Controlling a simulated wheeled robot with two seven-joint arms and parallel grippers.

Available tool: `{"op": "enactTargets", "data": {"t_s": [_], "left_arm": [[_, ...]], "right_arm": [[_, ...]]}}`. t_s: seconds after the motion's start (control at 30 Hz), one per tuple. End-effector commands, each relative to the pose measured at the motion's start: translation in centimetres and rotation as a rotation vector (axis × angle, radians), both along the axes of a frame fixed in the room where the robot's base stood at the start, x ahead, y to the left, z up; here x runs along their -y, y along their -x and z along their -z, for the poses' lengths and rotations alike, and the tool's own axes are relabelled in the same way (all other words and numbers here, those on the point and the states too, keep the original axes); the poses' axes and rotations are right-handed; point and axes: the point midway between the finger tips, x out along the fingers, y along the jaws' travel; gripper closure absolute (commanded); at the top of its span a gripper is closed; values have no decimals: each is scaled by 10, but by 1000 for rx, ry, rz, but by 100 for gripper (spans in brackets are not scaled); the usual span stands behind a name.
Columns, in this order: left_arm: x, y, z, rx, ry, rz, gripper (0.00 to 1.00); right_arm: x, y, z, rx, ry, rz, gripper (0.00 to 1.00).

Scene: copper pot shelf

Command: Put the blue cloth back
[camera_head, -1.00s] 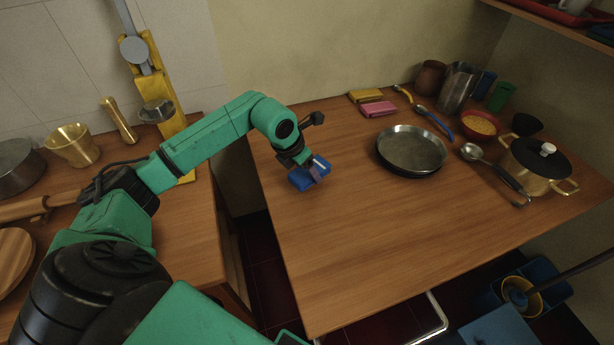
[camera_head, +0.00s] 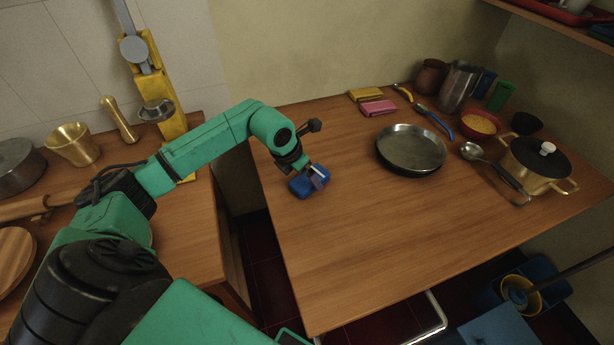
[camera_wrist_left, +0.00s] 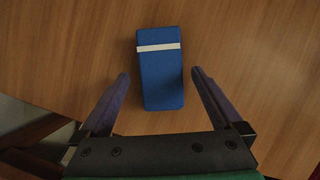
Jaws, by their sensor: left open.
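The blue cloth (camera_head: 301,184) is a folded block with a white stripe. It lies on the wooden table (camera_head: 330,260) near its left edge. In the left wrist view the cloth (camera_wrist_left: 161,80) lies ahead of and partly between the fingers. My left gripper (camera_head: 316,178) is just over the cloth in the head view, covering part of it. In the left wrist view my left gripper (camera_wrist_left: 160,82) is open, its fingers apart on either side with gaps to the cloth. My right gripper is not in view.
A yellow cloth (camera_head: 365,95) and a pink cloth (camera_head: 379,107) lie at the back of the table. A pan (camera_head: 412,147), a ladle (camera_head: 472,152) and a lidded brass pot (camera_head: 535,165) stand to the right. The table's front is clear.

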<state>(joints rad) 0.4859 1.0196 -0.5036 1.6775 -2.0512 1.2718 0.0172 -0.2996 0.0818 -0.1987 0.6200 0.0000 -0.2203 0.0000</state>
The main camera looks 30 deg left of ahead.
Motion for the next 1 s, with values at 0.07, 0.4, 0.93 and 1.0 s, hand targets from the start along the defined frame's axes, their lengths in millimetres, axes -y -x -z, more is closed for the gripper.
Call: {"op": "enactTargets", "data": {"t_s": [0.07, 0.4, 0.93, 1.0], "left_arm": [[-3, 7, -18, 3, -5, 2, 0], [-13, 36, -90, 1, -2, 1, 0], [-13, 38, -95, -1, -1, 1, 0], [-13, 38, -101, -1, -2, 1, 0]], "right_arm": [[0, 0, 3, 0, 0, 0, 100], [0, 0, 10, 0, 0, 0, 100], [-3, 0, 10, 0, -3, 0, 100], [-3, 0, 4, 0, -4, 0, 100]]}}
